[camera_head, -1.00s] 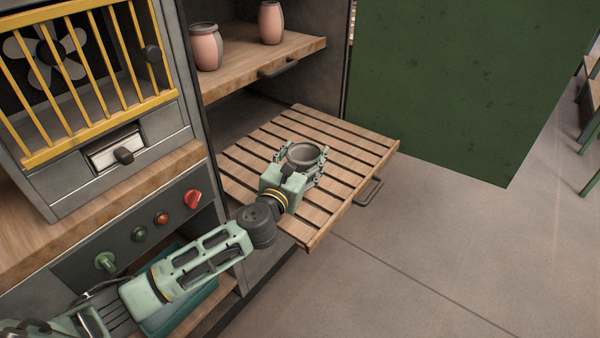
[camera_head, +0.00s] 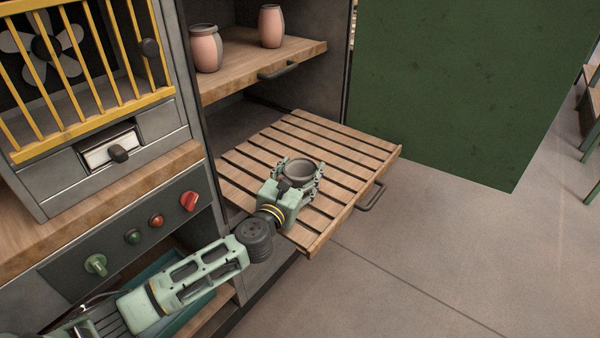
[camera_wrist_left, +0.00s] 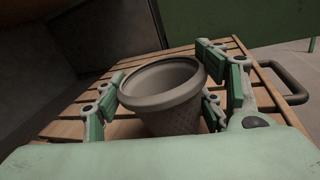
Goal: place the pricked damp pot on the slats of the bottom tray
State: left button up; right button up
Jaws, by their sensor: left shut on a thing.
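The grey pricked pot (camera_head: 301,170) is upright between the fingers of my left gripper (camera_head: 302,178), which is shut on it. In the left wrist view the pot (camera_wrist_left: 165,90) shows a wide rim and rows of small pricks on its side. The slatted bottom tray (camera_head: 352,150) is pulled out below the pot. The pot is over the slats at the tray's near part; whether its base touches them is hidden by the gripper. My right gripper is not in view.
Above, a wooden shelf (camera_head: 245,68) holds two pinkish pots (camera_head: 206,48). The tray's handle (camera_head: 371,196) sticks out at its front. A green panel (camera_head: 450,80) stands behind it. The slats behind the pot are clear.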

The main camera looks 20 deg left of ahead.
pick_arm(q)
jog(key=o, duration=1.4)
jog(key=shift+c, duration=0.2)
jog(key=shift+s, duration=0.1)
